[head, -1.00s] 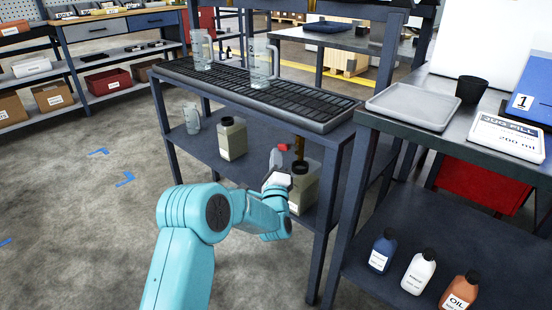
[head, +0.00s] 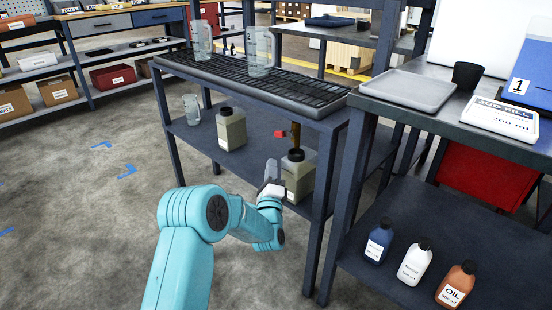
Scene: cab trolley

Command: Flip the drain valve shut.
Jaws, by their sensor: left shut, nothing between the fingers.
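The drain valve has a small red handle (head: 281,133) pointing left, beside a brass pipe (head: 295,138) that hangs below the right end of the drain rack (head: 290,98). My left gripper (head: 271,169) is shut and empty. In the picture it is below and slightly left of the red handle, apart from it, and overlaps the jug's left edge. The valve's body is too small to make out clearly. My right gripper is out of view.
Two clear pitchers (head: 258,52) stand on the rack. Another beige jug (head: 231,130) and a clear pitcher (head: 192,109) stand on the lower shelf. A dark table leg (head: 326,215) rises right of my gripper. Several bottles (head: 415,262) stand on the right shelf. The floor at left is clear.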

